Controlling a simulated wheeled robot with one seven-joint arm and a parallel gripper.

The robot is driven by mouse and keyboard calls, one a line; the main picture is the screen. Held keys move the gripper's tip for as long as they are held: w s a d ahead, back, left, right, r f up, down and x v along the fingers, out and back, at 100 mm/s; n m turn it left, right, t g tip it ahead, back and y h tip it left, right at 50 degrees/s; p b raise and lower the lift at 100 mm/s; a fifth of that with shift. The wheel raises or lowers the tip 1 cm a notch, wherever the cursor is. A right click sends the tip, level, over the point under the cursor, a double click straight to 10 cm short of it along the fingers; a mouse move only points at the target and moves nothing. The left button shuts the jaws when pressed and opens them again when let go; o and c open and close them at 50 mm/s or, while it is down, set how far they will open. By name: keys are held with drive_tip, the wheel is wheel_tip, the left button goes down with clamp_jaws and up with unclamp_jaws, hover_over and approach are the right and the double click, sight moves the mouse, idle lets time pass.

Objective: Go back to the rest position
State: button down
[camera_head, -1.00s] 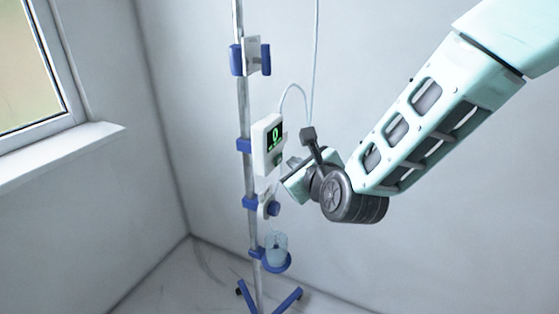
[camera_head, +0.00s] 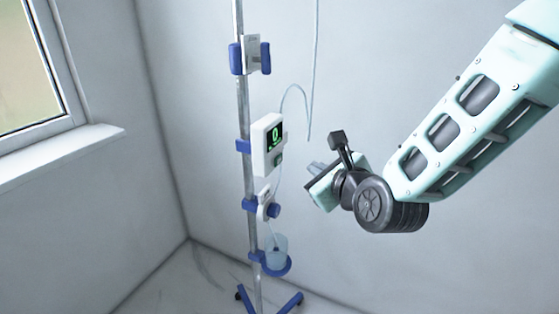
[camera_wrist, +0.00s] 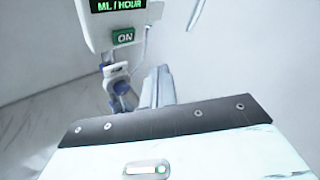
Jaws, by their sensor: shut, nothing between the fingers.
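My gripper (camera_head: 316,168) is at the end of my arm, to the right of the infusion stand and apart from it. Its fingers point left toward the stand and are shut with nothing between them. In the wrist view the closed fingers (camera_wrist: 157,88) show past the gripper's body. The white infusion pump (camera_head: 267,145) is clamped on the pole and its screen reads a green 0. In the wrist view the pump (camera_wrist: 118,14) is at the top left, with a green ON button (camera_wrist: 123,37).
The stand's pole (camera_head: 242,100) rises left of my gripper. It bears an upper blue-and-white holder (camera_head: 251,55), a small clamp device (camera_head: 263,206) and a cup (camera_head: 276,250) in a blue ring. A tube (camera_head: 308,100) hangs beside the pump. A window (camera_head: 28,70) is at left.

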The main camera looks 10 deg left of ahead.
drive_tip(key=s+d+r+n+g+h+p, duration=0.1)
drive_tip(key=s+d+n+g, duration=0.3)
drive_tip(key=s+n, duration=0.5)
drive_tip(key=s+d+r+n+g+h+p, duration=0.2)
drive_tip(key=s+d+n+g+h+p, duration=0.1)
drive_tip(key=s+n, duration=0.7)
drive_tip(key=s+d+r+n+g+h+p, duration=0.1)
drive_tip(key=s+d+n+g, duration=0.4)
drive_tip(key=s+n, duration=0.5)
drive_tip(key=n+g+h+p, duration=0.1)
drive_tip(key=n+p, duration=0.1)
drive_tip(key=n, duration=0.1)
drive_tip(key=shift+r+n, duration=0.35)
drive_tip(key=shift+n, duration=0.05)
